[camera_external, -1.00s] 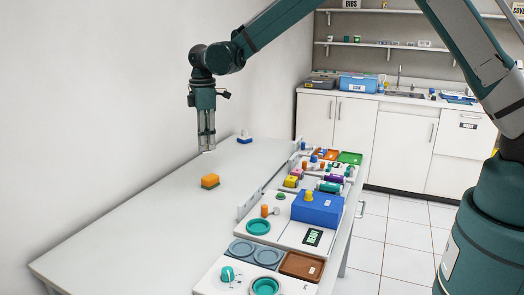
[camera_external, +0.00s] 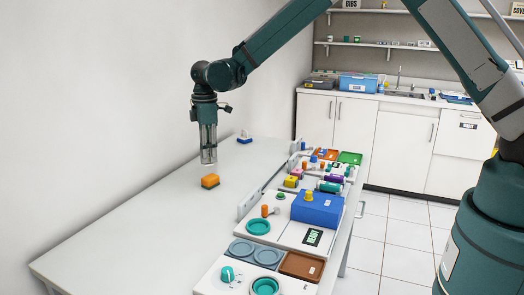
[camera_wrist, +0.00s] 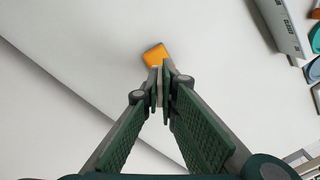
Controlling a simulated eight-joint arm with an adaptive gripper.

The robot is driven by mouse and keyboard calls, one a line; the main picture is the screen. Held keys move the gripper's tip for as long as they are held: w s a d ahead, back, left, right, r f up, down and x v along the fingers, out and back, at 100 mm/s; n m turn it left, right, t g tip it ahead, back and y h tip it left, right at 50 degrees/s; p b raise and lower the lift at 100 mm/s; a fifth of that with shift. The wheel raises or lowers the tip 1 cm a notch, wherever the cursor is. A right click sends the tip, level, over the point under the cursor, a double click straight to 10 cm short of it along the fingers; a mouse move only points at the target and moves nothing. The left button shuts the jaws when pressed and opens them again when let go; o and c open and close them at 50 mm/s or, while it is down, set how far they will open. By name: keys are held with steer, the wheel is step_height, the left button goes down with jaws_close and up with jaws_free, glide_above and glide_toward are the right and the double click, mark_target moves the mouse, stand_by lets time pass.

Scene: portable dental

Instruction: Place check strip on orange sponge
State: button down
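The orange sponge (camera_external: 210,181) lies on the white table below my gripper. In the wrist view the orange sponge (camera_wrist: 154,54) shows just beyond the fingertips, its lower part covered by them. My gripper (camera_external: 208,160) points straight down, a little above the sponge. In the wrist view my gripper (camera_wrist: 160,88) has its fingers nearly together on a thin pale piece, which appears to be the check strip (camera_wrist: 159,80). Most of the strip is hidden by the fingers. The strip's pale end shows small at the fingertips in the external view (camera_external: 208,163).
A white and blue item (camera_external: 244,138) stands at the table's back edge. To the right are a blue box (camera_external: 317,208), a brown tray (camera_external: 302,266), teal dishes (camera_external: 258,227) and several small coloured items. The table left and in front of the sponge is clear.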

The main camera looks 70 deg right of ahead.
mark_target(209, 165)
steer(key=shift+f, duration=0.45)
steer(key=shift+f, duration=0.1)
steer(key=shift+f, duration=1.75)
steer(key=shift+f, duration=0.15)
steer(key=c, duration=2.7)
jaws_free()
step_height(209, 165, up, 12)
steer(key=shift+r, duration=0.15)
